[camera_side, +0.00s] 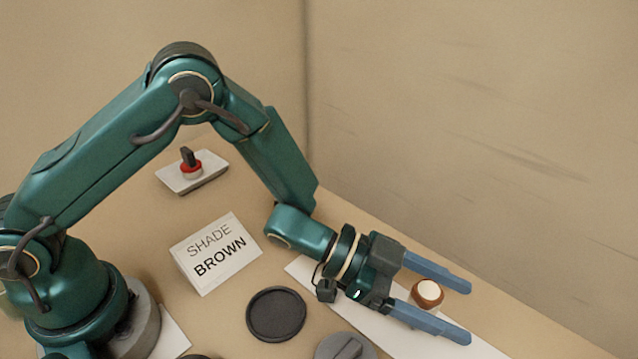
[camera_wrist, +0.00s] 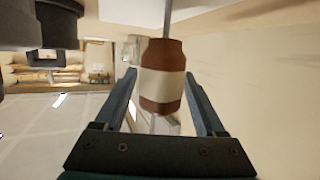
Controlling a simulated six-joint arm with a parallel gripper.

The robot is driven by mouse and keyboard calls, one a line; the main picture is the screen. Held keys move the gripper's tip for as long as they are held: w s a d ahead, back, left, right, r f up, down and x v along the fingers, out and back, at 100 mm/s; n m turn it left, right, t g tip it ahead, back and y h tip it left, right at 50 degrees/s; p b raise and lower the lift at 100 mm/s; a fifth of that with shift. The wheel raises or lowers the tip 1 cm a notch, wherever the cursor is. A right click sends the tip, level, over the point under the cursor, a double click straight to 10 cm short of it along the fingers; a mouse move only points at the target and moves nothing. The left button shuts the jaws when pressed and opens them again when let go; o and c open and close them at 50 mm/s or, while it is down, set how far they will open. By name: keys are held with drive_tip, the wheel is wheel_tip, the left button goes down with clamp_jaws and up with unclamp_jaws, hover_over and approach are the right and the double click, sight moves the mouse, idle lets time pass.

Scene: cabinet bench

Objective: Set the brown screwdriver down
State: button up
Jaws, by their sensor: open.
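The brown screwdriver (camera_side: 427,293) shows in the side view as a brown and cream handle between the two blue fingers of my gripper (camera_side: 470,311). In the wrist view its brown handle (camera_wrist: 162,57) has a cream band, and a thin grey rod runs beyond it. My gripper is open, with a finger on each side of the handle; gaps show in the wrist view. The handle appears to be at the white strip (camera_side: 393,335), but I cannot tell exactly how it rests there.
A white sign (camera_side: 217,253) reads "SHADE BROWN". A dark round dish (camera_side: 276,314) and a grey disc with a bar (camera_side: 345,349) lie left of my gripper. A red and black knob (camera_side: 191,165) sits on a white plate behind. A wall (camera_side: 480,130) rises behind the bench.

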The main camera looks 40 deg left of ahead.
drive_tip(key=v, duration=1.2)
drive_tip(key=w+a+r+n+t+y, duration=0.35)
drive_tip(key=a+y, duration=0.25)
drive_tip(key=a, duration=0.2)
drive_tip(key=w+a+r+n+t+y, duration=0.2)
drive_tip(key=a+r+n+y, duration=0.15)
drive_tip(key=a+y, duration=0.35)
drive_tip(key=s+a+n+g, duration=0.2)
drive_tip(key=s+n+g, duration=0.3)
drive_tip(key=s, duration=1.1)
drive_tip(key=shift+s+a+n+g, duration=0.25)
drive_tip(key=shift+n+g, duration=0.1)
drive_tip(key=shift+n, duration=0.35)
drive_tip(key=shift+w, duration=0.1)
